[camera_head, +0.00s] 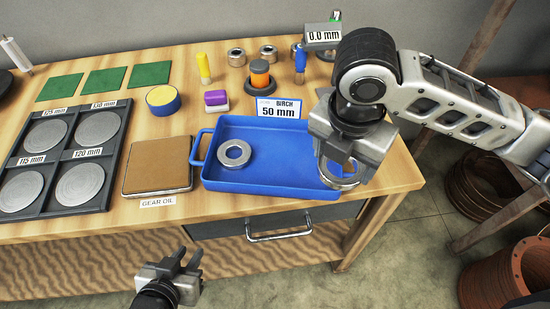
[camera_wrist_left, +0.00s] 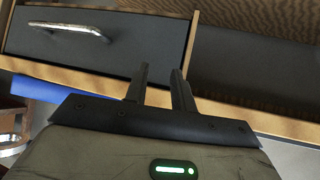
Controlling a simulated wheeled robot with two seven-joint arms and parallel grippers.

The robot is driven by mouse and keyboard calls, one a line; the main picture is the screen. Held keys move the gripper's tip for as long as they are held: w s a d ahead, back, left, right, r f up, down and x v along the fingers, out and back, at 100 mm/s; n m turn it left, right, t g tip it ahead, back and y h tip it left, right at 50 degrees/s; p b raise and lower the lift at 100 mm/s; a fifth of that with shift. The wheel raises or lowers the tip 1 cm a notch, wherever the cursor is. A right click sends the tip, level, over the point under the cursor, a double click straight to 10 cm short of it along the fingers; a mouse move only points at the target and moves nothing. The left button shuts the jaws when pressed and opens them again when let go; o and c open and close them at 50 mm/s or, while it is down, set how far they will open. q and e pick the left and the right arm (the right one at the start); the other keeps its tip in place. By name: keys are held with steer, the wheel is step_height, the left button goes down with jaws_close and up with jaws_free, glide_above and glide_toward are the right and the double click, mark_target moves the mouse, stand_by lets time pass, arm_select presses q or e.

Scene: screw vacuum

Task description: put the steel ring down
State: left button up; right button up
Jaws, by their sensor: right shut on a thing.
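My right gripper (camera_head: 338,158) reaches down over the right end of the blue tray (camera_head: 265,184) and is shut on a steel ring (camera_head: 341,182). The gripper partly hides this ring, and I cannot tell whether the ring touches the tray. Another steel ring (camera_head: 234,153) lies flat in the tray's left part. My left gripper (camera_head: 190,255) is empty, in front of the table and below its front edge. Its two fingers stand a little apart in the left wrist view (camera_wrist_left: 160,78).
A sign reading BIRCH 50 mm (camera_head: 279,109) stands behind the tray. A brown pad (camera_head: 158,165) and a dark rack of discs (camera_head: 62,158) are to its left. Several small parts, including a purple-topped block (camera_head: 216,100), stand behind. The tray's middle is clear.

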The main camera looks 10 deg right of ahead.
steer(key=s+n, duration=0.1)
steer(key=n, duration=0.5)
steer(key=n+y, duration=0.2)
steer(key=n, duration=0.3)
glide_above(302, 161)
steer(key=shift+t, duration=0.3)
steer(key=f, duration=0.9)
steer(key=shift+s+f, duration=0.35)
steer(key=shift+s, duration=0.05)
steer(key=f, duration=0.3)
steer(key=shift+w+f, duration=0.2)
steer(key=shift+f, duration=0.05)
steer(key=shift+f, duration=0.15)
steer(key=o, duration=1.3)
steer(key=shift+h, duration=0.3)
steer(key=shift+c, duration=0.2)
